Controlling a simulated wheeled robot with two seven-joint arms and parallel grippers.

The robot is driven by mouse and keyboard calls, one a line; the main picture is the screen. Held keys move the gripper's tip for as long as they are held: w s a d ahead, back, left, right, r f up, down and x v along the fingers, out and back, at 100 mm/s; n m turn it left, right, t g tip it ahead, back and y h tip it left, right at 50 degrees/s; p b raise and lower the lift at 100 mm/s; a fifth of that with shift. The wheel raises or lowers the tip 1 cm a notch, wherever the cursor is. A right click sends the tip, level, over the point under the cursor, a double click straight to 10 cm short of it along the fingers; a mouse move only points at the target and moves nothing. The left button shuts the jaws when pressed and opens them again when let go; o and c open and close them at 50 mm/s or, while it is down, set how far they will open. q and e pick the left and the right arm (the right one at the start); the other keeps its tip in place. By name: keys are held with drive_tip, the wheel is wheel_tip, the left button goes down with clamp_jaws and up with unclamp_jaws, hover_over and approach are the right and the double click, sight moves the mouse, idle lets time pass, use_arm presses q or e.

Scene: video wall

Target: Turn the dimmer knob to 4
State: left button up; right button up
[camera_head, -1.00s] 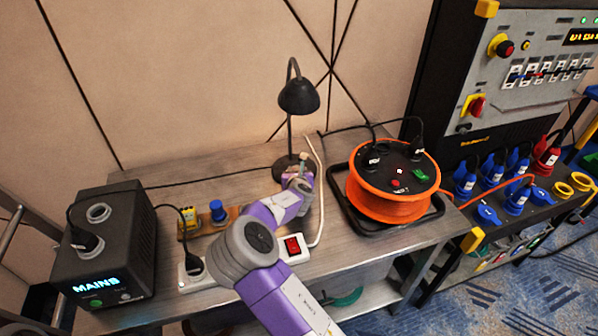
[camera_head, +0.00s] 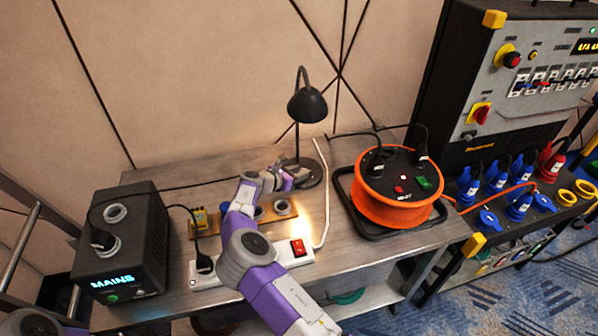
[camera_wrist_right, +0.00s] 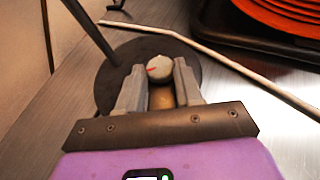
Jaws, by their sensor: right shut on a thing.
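The dimmer knob (camera_wrist_right: 158,66) is a pale round cap with a red mark, seen in the right wrist view. My right gripper (camera_wrist_right: 158,85) is shut on it, one grey finger on each side. In the head view my right gripper (camera_head: 268,180) is by the wooden board (camera_head: 205,231), just left of the lamp base; the knob is hidden there. The black desk lamp (camera_head: 307,105) stands behind, and its base (camera_wrist_right: 118,65) shows beyond the fingers. I cannot read the dial's numbers. My left gripper is out of view.
A black MAINS box (camera_head: 122,245) stands at the left. A white power strip (camera_head: 215,275) with a red switch (camera_head: 297,247) lies in front. An orange cable reel (camera_head: 395,205) is to the right. A bright patch glows on the table right of the board.

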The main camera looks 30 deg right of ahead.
drive_tip(key=shift+w+m+g, duration=0.2)
drive_tip(key=shift+m+g, duration=0.7)
drive_tip(key=shift+g, duration=0.2)
drive_tip(key=o, duration=1)
drive_tip(key=shift+o, duration=0.2)
drive_tip(key=shift+a+p, duration=0.1)
drive_tip(key=shift+p, duration=0.2)
drive_tip(key=p+v, duration=0.1)
drive_tip(key=v, duration=0.5)
drive_tip(key=shift+a+r+p, duration=0.1)
drive_tip(key=shift+p, duration=0.3)
drive_tip(key=shift+s+a+r, duration=0.1)
drive_tip(key=shift+a+r, duration=0.05)
drive_tip(key=shift+a, duration=0.4)
